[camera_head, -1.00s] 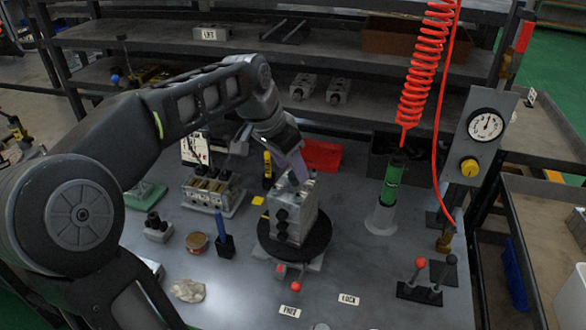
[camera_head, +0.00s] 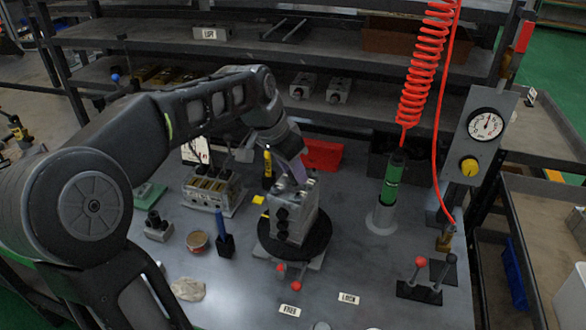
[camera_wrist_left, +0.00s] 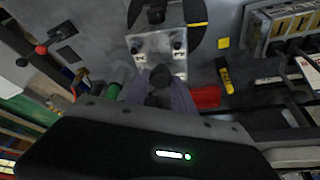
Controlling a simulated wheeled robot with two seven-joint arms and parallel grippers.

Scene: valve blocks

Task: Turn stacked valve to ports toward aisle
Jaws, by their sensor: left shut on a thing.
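The stacked valve (camera_head: 296,222) is a grey metal block with dark round ports on its face toward the front left. It stands upright on a black round turntable (camera_head: 320,240) on the bench. In the wrist view the valve (camera_wrist_left: 150,44) shows from above, with a black disc behind it. My left gripper (camera_head: 301,177), with purple fingers, reaches down from behind and is shut on the valve's top part. The fingers also show in the wrist view (camera_wrist_left: 158,92) and hide part of that top. My right gripper is in neither view.
Red-knobbed levers (camera_head: 304,286) stand out at the turntable's front, near the FREE (camera_head: 290,311) and LOCK (camera_head: 348,298) labels. A manifold (camera_head: 214,190) and a blue-handled tool (camera_head: 223,240) stand left. A green cylinder (camera_head: 393,178) stands right. Shelves rise behind.

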